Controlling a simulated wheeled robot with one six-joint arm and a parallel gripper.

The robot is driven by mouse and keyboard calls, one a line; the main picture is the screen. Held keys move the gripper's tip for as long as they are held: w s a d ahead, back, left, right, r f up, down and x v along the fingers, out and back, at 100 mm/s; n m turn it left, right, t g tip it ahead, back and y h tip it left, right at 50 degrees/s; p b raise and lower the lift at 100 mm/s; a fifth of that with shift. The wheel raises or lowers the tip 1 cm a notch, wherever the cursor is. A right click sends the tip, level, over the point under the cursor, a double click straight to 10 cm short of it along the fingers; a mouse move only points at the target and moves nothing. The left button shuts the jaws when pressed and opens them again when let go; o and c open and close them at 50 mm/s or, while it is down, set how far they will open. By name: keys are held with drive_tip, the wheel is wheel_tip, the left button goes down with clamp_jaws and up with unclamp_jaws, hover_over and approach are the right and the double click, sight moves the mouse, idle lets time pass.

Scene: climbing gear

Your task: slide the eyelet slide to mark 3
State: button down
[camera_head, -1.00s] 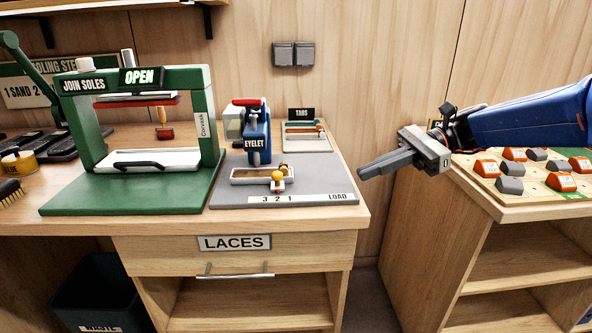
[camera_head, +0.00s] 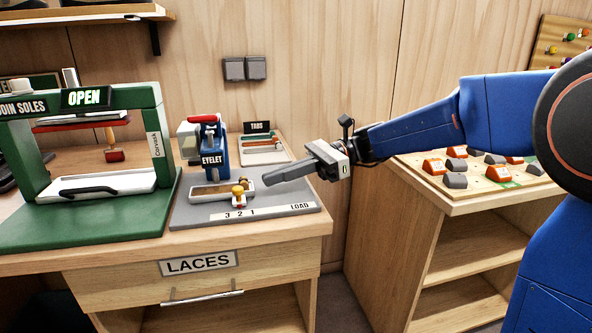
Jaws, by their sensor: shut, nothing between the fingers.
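The eyelet press (camera_head: 210,150), blue with a red top and an EYELET label, stands on a grey base plate (camera_head: 290,198). In front of it is the eyelet slide (camera_head: 210,192), a low light tray with a yellow knob (camera_head: 238,190) and a small red-and-white pointer at its front. The pointer appears nearest mark 2 on the white strip (camera_head: 272,212), which reads 3 2 1 on the left and LOAD on the right. My gripper (camera_head: 266,179) is shut and empty. Its fingertips point left, just right of the knob in the picture and apparently apart from it.
The green JOIN SOLES press (camera_head: 88,210) stands left of the base plate. A TABS tray (camera_head: 262,150) lies behind it. A second counter (camera_head: 460,207) with a board of orange and grey pieces is to the right, across a gap.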

sight(236, 187)
drive_tip(key=shift+x, duration=2.2)
drive_tip(key=shift+r+x, duration=0.1)
drive_tip(key=shift+x, duration=0.65)
drive_tip(key=shift+r+x, duration=0.15)
drive_tip(key=shift+x, duration=0.55)
drive_tip(key=shift+w+a, duration=0.15)
drive_tip(key=shift+w, duration=0.1)
